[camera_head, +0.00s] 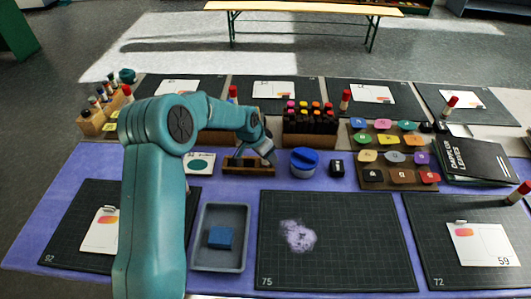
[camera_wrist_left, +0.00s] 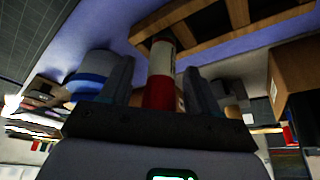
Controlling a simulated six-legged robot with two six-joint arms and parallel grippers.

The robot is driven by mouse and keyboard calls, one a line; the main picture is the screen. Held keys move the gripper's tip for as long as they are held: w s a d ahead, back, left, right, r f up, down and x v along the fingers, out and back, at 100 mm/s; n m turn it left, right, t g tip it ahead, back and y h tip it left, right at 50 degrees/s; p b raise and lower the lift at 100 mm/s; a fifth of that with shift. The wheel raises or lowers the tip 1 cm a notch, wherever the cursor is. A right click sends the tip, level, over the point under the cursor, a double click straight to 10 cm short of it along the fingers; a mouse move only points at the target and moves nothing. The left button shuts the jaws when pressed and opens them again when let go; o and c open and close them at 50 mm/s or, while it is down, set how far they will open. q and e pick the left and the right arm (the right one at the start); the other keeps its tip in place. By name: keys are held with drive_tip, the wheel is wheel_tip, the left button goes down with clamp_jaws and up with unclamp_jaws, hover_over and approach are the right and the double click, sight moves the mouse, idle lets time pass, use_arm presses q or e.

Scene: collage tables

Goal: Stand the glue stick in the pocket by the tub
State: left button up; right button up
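The wooden pocket rack (camera_head: 250,170) stands left of the blue-lidded tub (camera_head: 304,160). My left gripper (camera_head: 258,152) is down at the rack. In the left wrist view, the glue stick (camera_wrist_left: 160,90), white with a red cap, is between the two fingers. Its white end is at a dark pocket of the rack (camera_wrist_left: 188,38), the one toward the tub; how deep it sits is hidden. The fingers are apart, with a narrow gap beside the stick on the left. The tub also shows in the left wrist view (camera_wrist_left: 92,75). My right gripper is not in view.
A marker block (camera_head: 310,128) stands behind the tub, and a small black jar (camera_head: 337,167) to its right. A grey tray (camera_head: 207,262) with a blue block and a dark mat (camera_head: 350,245) lie in front.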

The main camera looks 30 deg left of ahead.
use_arm(q)
drive_tip(key=shift+r, duration=0.35)
drive_tip(key=shift+r+p, duration=0.4)
drive_tip(key=shift+p, duration=0.3)
drive_tip(key=b+v, duration=0.1)
drive_tip(key=v, duration=1)
drive_tip(key=shift+r, duration=0.4)
drive_tip(key=shift+s, duration=0.1)
drive_tip(key=shift+s+r, duration=0.1)
